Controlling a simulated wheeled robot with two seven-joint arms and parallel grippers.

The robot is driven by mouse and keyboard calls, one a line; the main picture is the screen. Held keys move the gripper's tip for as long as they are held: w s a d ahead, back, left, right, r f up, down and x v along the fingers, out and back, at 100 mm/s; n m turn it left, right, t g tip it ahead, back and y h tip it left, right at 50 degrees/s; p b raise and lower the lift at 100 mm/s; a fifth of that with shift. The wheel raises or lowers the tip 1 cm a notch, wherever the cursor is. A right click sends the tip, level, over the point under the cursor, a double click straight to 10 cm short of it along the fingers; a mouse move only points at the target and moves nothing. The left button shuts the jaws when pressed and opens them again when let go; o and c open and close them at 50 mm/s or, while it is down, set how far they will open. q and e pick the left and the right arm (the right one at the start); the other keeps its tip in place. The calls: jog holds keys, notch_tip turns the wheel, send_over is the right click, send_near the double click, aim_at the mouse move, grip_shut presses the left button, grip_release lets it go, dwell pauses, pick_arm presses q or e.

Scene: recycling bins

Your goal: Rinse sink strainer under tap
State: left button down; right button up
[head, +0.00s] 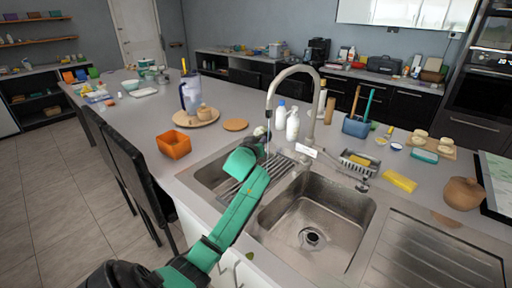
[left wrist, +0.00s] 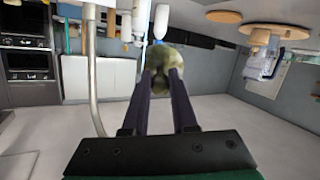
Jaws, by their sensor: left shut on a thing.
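My left gripper (head: 262,138) reaches over the left sink basin, just below the spout of the tap (head: 284,76). It is shut on a small rounded, grey-green object, seemingly the sink strainer (left wrist: 184,68), between the fingertips (left wrist: 162,74) in the left wrist view. In the head view the strainer is small and mostly hidden by the gripper. A thin pale stream of water (head: 268,126) falls from the spout beside the fingertips. I cannot tell whether it touches the strainer. My right gripper is not in view.
The right basin (head: 338,202) is empty, with a drain at its bottom. A rack (head: 262,172) lies in the left basin. White bottles (head: 292,124), a blue utensil holder (head: 356,126) and a wire caddy (head: 358,164) stand behind the sink. An orange container (head: 174,146) sits left.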

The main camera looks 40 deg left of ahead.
pick_arm(q)
jog(key=shift+w, duration=0.2)
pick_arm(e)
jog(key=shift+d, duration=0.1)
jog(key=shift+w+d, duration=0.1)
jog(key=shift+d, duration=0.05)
pick_arm(q)
jog(key=shift+d, duration=0.1)
jog(key=shift+w+d, duration=0.2)
jog(key=shift+d, duration=0.25)
jog(key=shift+a, duration=0.1)
jog(key=shift+s+a+r+p, duration=0.1)
jog(key=shift+s+a+p, duration=0.2)
jog(key=shift+a, duration=0.2)
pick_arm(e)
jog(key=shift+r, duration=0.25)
pick_arm(q)
jog(key=shift+w, duration=0.1)
